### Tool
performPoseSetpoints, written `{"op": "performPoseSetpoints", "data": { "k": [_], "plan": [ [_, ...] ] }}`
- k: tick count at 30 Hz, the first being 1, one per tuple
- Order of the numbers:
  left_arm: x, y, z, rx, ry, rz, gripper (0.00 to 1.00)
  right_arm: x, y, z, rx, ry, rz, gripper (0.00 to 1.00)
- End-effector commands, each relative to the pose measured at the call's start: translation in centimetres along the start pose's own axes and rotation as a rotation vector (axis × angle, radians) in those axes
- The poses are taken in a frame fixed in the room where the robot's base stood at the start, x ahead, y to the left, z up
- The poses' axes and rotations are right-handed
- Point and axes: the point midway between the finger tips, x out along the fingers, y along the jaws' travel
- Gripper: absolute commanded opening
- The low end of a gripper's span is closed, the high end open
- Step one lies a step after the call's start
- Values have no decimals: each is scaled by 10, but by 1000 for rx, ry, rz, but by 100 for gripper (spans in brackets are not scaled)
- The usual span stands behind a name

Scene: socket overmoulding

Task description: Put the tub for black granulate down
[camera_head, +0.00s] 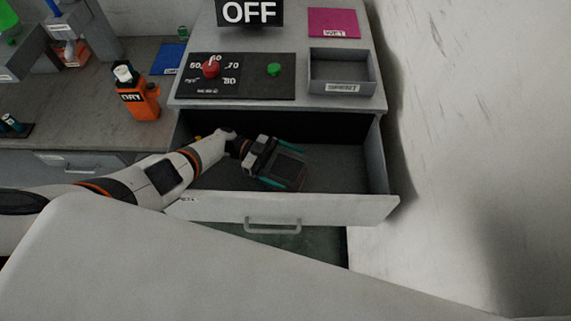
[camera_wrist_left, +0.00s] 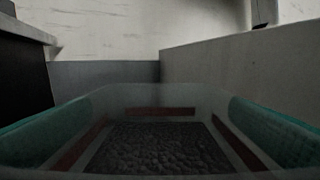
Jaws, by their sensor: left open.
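The tub for black granulate (camera_head: 289,168) is inside the open drawer (camera_head: 340,205), near its middle. In the left wrist view the tub (camera_wrist_left: 160,105) is see-through, with dark red strips and black granulate at its bottom. My left gripper (camera_head: 287,166) reaches into the drawer from the left. Its teal fingers stand open on either side of the tub. Whether the tub's base rests on the drawer floor is hard to tell. My right gripper is in neither view.
A control panel (camera_head: 235,88) with a red knob and green button, and an open grey tray (camera_head: 342,84), sit on the cabinet above the drawer. An orange "DRY" bottle (camera_head: 137,100) stands on the left bench. The drawer floor right of the tub is clear.

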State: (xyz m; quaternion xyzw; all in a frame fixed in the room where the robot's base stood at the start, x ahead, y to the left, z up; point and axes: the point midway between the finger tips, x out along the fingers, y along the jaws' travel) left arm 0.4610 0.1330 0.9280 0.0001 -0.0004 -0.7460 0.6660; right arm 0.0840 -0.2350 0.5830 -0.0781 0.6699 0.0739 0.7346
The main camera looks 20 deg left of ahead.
Motion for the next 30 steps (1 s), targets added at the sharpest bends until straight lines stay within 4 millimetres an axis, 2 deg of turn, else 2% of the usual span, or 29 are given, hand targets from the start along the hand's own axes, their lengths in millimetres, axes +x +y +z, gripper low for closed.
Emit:
{"op": "performPoseSetpoints", "data": {
  "k": [2,6,15,21,28,30],
  "plan": [
    [0,0,6,1,-1,0,100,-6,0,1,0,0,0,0],
    [-22,0,-1,0,3,1,100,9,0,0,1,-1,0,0],
    [-67,0,0,1,0,1,100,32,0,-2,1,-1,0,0],
    [-75,0,4,0,-1,1,100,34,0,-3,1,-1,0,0],
    [-74,0,5,4,-3,0,100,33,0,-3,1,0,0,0],
    [-70,2,11,32,-21,-2,100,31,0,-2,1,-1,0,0]
  ]
}}
